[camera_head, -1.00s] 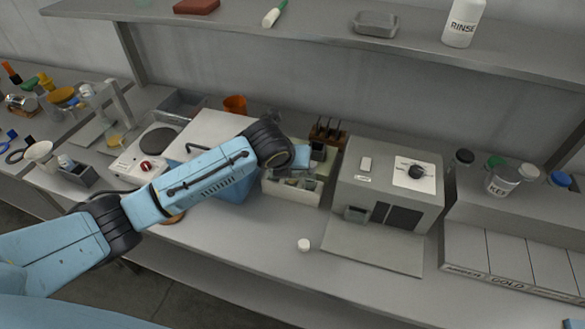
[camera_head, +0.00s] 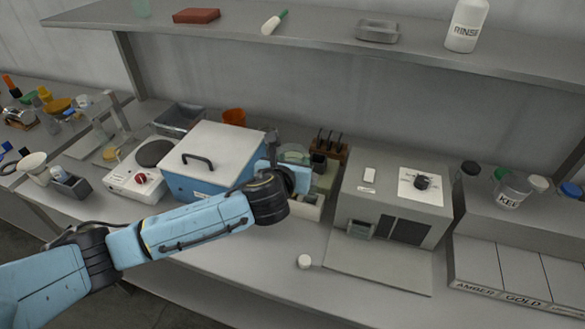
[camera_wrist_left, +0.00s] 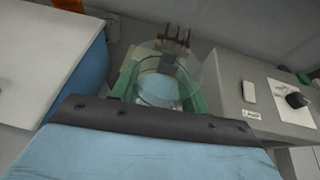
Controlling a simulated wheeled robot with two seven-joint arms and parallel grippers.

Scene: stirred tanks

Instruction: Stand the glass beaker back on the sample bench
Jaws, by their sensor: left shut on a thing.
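The clear glass beaker (camera_head: 294,154) is at my left gripper (camera_head: 284,160), above the bench in front of the small rack. In the left wrist view the beaker (camera_wrist_left: 160,88) shows ahead of my wrist, see-through, with green parts on both sides of it. The left gripper is shut on the beaker; its fingers are mostly hidden by my wrist and the glass. I cannot tell whether the beaker's base touches anything beneath it. The grey bench (camera_head: 225,248) runs across the view. My right gripper is not in view.
A blue box with a white lid (camera_head: 213,150) stands left of the gripper. A grey instrument with a dial (camera_head: 392,190) stands to the right. A shelf (camera_head: 330,45) crosses above. The front strip of bench is mostly clear.

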